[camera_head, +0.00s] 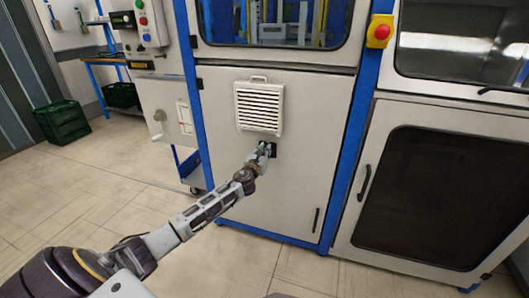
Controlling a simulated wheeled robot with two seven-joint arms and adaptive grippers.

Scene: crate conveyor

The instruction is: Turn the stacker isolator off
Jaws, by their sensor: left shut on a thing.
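The stacker isolator (274,150) is a small dark unit on the white cabinet front, just below the white louvred vent. My left gripper (265,149) is at it, shut on its handle. The gripper covers much of the isolator, so the position of its handle cannot be told. My left arm reaches in from the lower left. My right gripper is not in view.
The vent (260,107) sits right above the gripper. A red emergency button on a yellow box (380,31) is on the blue post at upper right. A control box (140,22) and green crates (62,122) are at left. The floor in front is clear.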

